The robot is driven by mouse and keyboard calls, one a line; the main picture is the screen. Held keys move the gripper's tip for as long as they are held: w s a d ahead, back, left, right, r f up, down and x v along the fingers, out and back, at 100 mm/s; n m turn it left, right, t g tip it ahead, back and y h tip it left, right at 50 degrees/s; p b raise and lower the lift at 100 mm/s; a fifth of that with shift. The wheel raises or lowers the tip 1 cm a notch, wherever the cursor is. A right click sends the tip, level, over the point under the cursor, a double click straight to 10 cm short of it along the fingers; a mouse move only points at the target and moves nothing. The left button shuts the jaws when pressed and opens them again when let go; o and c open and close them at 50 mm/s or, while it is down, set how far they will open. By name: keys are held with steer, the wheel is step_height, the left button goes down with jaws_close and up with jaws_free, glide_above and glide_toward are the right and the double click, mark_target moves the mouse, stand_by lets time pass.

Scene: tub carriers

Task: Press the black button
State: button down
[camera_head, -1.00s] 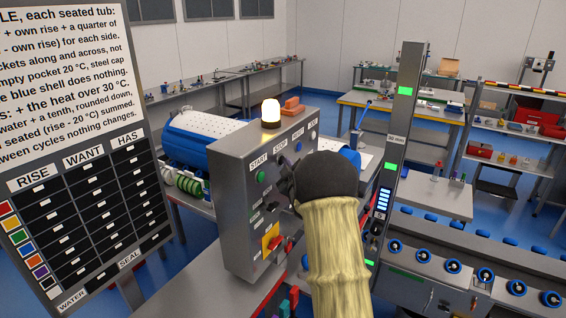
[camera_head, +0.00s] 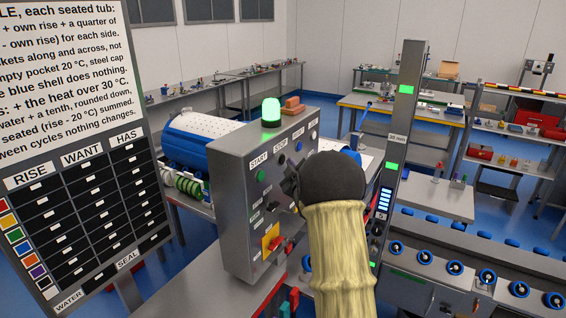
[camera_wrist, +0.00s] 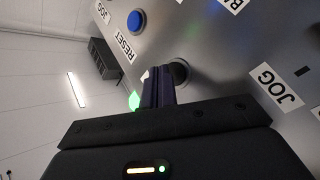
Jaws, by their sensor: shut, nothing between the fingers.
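The black button (camera_head: 282,160) sits on the grey control box (camera_head: 234,190), under the STOP label. In the wrist view the black button (camera_wrist: 180,70) is a dark round cap just to the right of my fingertips. My gripper (camera_head: 288,186) is shut and empty, close to the box's face; the dark wrist hides part of it and of the panel. In the wrist view the fingers of my gripper (camera_wrist: 157,80) are together, beside the button. I cannot tell whether they touch it.
On the panel are a green button (camera_head: 261,175) under START, a blue button (camera_head: 298,146) and a red handle on a yellow plate (camera_head: 271,241). A lit green lamp (camera_head: 271,112) stands on the box. A tall grey post (camera_head: 397,140) rises on the right.

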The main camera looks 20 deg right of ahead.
steer(key=s+d+b, duration=0.1)
steer(key=s, duration=0.1)
steer(key=s+d+b, duration=0.2)
steer(key=shift+s+d, duration=0.25)
stand_by(0.8)
steer(key=s+a+f+m+g+y, duration=0.1)
steer(key=s+a+f+g, duration=0.4)
steer(key=s, duration=0.6)
steer(key=s+a+f+m+g, duration=0.4)
steer(key=s+a, duration=0.5)
steer(key=s, duration=0.3)
steer(key=s+a+f+m+g+y+b, duration=0.1)
steer(key=s+a+f+m+g, duration=0.2)
steer(key=s+a+f+g, duration=0.4)
steer(key=s+a+f, duration=0.1)
steer(key=s, duration=0.3)
steer(key=shift+s+f+y, duration=0.25)
steer(key=shift+s+y, duration=0.05)
steer(key=shift+w, duration=0.1)
